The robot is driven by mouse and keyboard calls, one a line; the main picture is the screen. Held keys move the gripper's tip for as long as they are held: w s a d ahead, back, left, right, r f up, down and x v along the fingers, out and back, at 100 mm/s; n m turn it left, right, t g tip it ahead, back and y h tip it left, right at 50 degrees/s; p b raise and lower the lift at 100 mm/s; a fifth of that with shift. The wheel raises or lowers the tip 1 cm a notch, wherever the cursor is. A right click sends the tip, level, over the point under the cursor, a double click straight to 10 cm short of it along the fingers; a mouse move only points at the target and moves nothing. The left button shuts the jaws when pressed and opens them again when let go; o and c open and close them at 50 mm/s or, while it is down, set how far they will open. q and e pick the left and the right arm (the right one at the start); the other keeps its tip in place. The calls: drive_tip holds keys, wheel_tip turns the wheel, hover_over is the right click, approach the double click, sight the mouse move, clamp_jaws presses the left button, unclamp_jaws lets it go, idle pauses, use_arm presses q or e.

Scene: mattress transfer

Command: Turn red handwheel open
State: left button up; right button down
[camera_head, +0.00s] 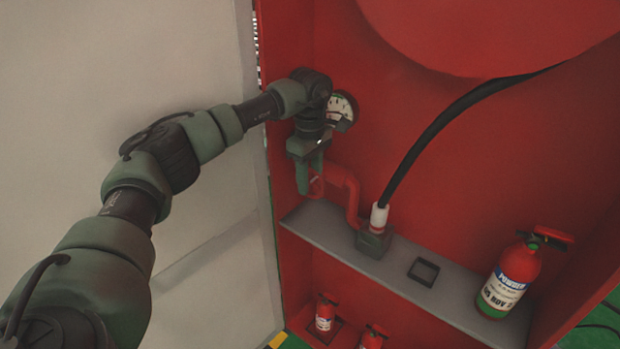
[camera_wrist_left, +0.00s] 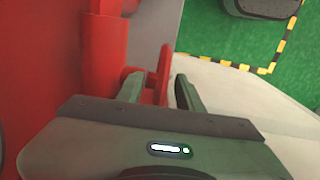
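The red handwheel (camera_wrist_left: 164,68) shows almost edge-on in the left wrist view, beside a thick red pipe (camera_wrist_left: 103,50). My left gripper (camera_wrist_left: 160,92) has its two fingers apart, one on each side of the handwheel's rim. The fingers look open around it, with a narrow gap visible. In the head view my left gripper (camera_head: 309,172) points down at the red pipework inside the cabinet, and only a small part of the handwheel (camera_head: 317,186) shows behind it. My right gripper is not in view.
A pressure gauge (camera_head: 342,110) sits just behind my left wrist. A black hose (camera_head: 430,130) rises from a fitting on the grey shelf (camera_head: 450,293). A fire extinguisher (camera_head: 510,277) stands on the shelf's right end, others below. A pale door panel (camera_head: 130,60) is on the left.

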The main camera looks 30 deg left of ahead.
use_arm(q)
clamp_jaws()
drive_tip(key=shift+y, duration=0.3)
drive_tip(key=y, duration=0.1)
drive_tip(key=y+p, duration=0.1)
drive_tip(key=y, duration=0.1)
drive_tip(key=shift+d, duration=0.3)
drive_tip(key=y, duration=0.5)
drive_tip(key=shift+d+f+t, duration=0.2)
drive_tip(key=shift+t, duration=0.2)
drive_tip(key=y, duration=0.4)
drive_tip(key=shift+d+f+b, duration=0.1)
drive_tip(key=shift+d+b, duration=0.05)
drive_tip(key=shift+b, duration=0.15)
drive_tip(key=shift+f+t+y+p, duration=0.2)
drive_tip(key=shift+t+y+p, duration=0.15)
drive_tip(key=shift+y, duration=1.75)
drive_tip(key=shift+f, duration=0.1)
